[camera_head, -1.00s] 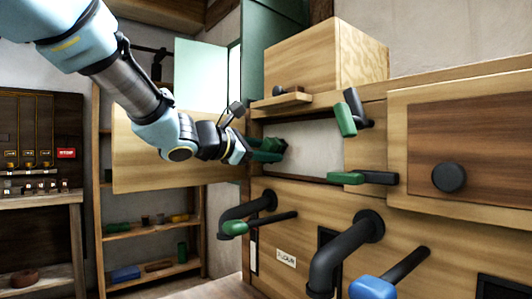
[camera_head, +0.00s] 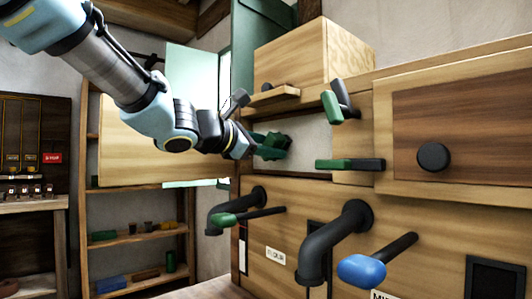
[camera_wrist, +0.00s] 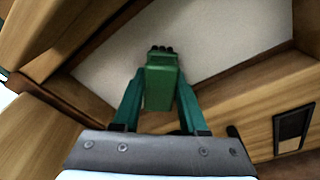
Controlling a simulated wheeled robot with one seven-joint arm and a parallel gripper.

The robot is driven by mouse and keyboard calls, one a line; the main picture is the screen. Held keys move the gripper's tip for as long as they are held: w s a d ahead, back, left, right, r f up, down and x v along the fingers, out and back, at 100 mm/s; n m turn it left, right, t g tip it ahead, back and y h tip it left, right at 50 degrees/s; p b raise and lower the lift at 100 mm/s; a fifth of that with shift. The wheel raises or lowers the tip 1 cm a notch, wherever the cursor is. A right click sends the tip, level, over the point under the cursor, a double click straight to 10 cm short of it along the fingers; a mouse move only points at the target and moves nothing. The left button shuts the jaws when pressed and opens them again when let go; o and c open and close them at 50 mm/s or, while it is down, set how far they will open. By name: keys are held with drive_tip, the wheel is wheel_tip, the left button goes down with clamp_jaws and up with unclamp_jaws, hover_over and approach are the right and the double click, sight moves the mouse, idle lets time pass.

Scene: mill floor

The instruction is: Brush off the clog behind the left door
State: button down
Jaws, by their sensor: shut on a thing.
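The left door (camera_head: 145,145) is a plain wooden panel swung open to the left of the machine front. Behind it is an opening with a pale grey-white surface inside (camera_head: 308,140); the wrist view shows this surface too (camera_wrist: 220,40). My gripper (camera_head: 268,147) reaches into the opening. In the wrist view its two green fingers (camera_wrist: 160,100) are shut on a green brush (camera_wrist: 161,82) with dark bristle tips at its far end. The tips lie against the pale surface in the picture; I cannot tell whether they touch it. No clog stands out clearly from the pale surface.
Green-handled levers (camera_head: 338,104) and (camera_head: 350,164) stick out right of the opening. Below are dark bent pipes (camera_head: 335,238) and a blue-knobbed lever (camera_head: 362,269). A closed wooden door with a black knob (camera_head: 433,157) is at right. A wooden hopper box (camera_head: 310,60) stands above.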

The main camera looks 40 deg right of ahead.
drive_tip(key=shift+s+b, duration=0.65)
drive_tip(key=shift+s, duration=0.55)
drive_tip(key=shift+w, duration=0.1)
drive_tip(key=shift+w+d, duration=0.2)
drive_tip(key=shift+w, duration=3.3)
drive_tip(key=shift+r, duration=0.55)
drive_tip(key=shift+s+a+b, duration=0.15)
drive_tip(key=shift+s+b, duration=0.65)
drive_tip(key=shift+s, duration=1.05)
drive_tip(key=shift+s+a+b, duration=0.1)
drive_tip(key=shift+s+b, duration=0.7)
drive_tip(key=shift+s, duration=1)
drive_tip(key=shift+d, duration=0.1)
drive_tip(key=shift+w+r, duration=0.1)
drive_tip(key=shift+w, duration=0.05)
